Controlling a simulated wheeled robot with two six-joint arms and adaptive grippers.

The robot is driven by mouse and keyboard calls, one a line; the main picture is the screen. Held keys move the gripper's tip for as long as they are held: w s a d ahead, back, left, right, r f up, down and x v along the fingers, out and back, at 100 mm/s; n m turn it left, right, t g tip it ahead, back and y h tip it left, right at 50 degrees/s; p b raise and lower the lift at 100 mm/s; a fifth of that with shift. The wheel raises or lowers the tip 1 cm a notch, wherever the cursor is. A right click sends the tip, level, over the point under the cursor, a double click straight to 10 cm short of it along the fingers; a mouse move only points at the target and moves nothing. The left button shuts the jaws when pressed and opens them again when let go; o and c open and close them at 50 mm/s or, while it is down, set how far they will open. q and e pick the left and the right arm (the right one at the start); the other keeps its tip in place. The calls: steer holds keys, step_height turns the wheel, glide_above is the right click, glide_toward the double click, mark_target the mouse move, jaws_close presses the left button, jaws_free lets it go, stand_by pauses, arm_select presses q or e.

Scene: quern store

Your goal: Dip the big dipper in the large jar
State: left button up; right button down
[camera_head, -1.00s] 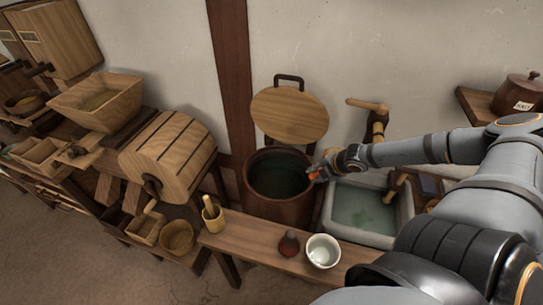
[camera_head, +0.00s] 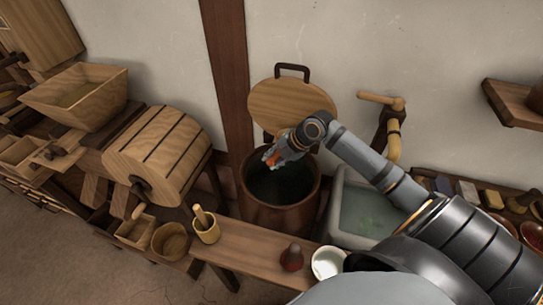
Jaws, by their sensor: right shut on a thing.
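The large jar (camera_head: 268,217) is dark brown, round and open, with dark green liquid inside. It stands against the wall behind the bench. My right gripper (camera_head: 272,158) is over the back part of the jar's mouth, with orange at its fingertips. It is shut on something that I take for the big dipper. The gripper and the dark jar hide most of that thing, so I cannot tell whether it touches the liquid. My left gripper is not in view.
A round wooden lid (camera_head: 290,105) leans behind the jar. A grey stone basin (camera_head: 336,208) with a wooden tap (camera_head: 393,125) is to its right. The bench (camera_head: 245,248) in front bears a wooden cup (camera_head: 208,233), a small red-brown pot (camera_head: 291,259) and a white bowl (camera_head: 328,262).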

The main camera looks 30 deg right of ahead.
steer(key=shift+w+a, duration=0.15)
steer(key=shift+s+r, duration=0.1)
steer(key=shift+s, duration=0.2)
steer(key=shift+w+f+b, duration=0.15)
steer(key=shift+f+b, duration=0.45)
steer(key=shift+f, duration=0.1)
arm_select(q)
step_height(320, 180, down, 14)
steer(key=b, duration=1.2)
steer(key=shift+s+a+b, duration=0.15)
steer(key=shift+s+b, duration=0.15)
steer(key=shift+b, duration=0.05)
arm_select(e)
step_height(320, 180, down, 15)
steer(key=shift+f, duration=0.2)
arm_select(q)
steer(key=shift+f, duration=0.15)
arm_select(e)
steer(key=shift+f, duration=0.2)
stand_by(3.5)
